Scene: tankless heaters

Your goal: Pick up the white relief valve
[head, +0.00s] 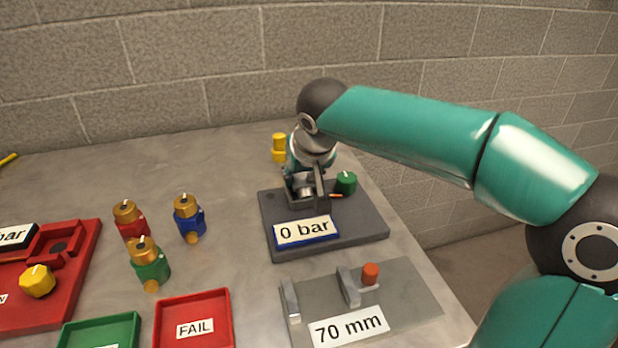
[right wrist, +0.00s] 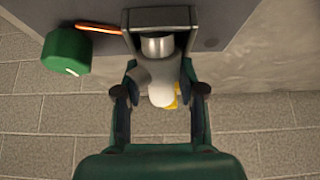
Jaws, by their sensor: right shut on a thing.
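The white relief valve (right wrist: 161,92) shows in the right wrist view, with a silver metal end (right wrist: 157,46) at the grey bracket of the dark test stand (head: 345,228). My right gripper (head: 306,178) is at this bracket in the head view. It is shut on the white valve, with one finger on each side of its body. In the head view the gripper hides most of the valve. I cannot tell whether the valve's metal end is still seated in the bracket. My left gripper is not in view.
A green knob (head: 346,182) and a small orange lever sit right beside the bracket. A yellow valve (head: 279,148) stands behind the stand. Red, blue (head: 188,218) and green valves stand to the left. A "70 mm" gauge plate (head: 408,290) and a FAIL tray (head: 222,335) lie in front.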

